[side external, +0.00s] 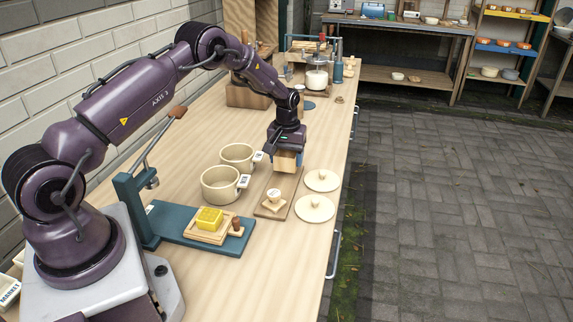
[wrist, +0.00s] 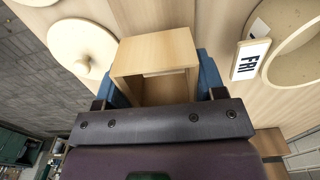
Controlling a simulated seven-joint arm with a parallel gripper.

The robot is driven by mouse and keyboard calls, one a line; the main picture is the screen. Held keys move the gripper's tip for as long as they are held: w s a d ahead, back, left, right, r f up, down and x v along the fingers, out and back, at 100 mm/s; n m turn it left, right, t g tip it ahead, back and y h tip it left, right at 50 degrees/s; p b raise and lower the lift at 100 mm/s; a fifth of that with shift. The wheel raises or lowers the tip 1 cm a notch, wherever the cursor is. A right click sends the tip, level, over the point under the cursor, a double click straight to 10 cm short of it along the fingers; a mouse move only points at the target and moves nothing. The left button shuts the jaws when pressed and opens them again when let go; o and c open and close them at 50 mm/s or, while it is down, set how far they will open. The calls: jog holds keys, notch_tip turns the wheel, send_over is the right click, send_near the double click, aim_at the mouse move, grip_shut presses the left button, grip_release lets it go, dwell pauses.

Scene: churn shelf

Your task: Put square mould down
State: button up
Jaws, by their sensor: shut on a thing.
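The square mould (side external: 287,161) is a pale wooden box, hollow inside. My gripper (side external: 287,150) is shut on it and points down over the far end of a brown board (side external: 287,187). I cannot tell whether the mould touches the board or hangs just above it. In the wrist view the mould (wrist: 153,50) sits between the blue fingers of my gripper (wrist: 163,80), its open side towards the camera. A small pale piece with a round top (side external: 274,195) stands on the near part of the board.
Round lids lie to the right, one far (side external: 322,187) and one near (side external: 314,215). Two pots (side external: 220,192) (side external: 238,150) with tags stand to the left. A teal press (side external: 165,228) with a yellow block (side external: 209,217) is nearer. A glass jar (side external: 316,78) stands farther back.

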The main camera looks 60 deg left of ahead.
jog(key=shift+f, duration=1.2)
jog(key=shift+f, duration=0.15)
jog(key=o, duration=0.8)
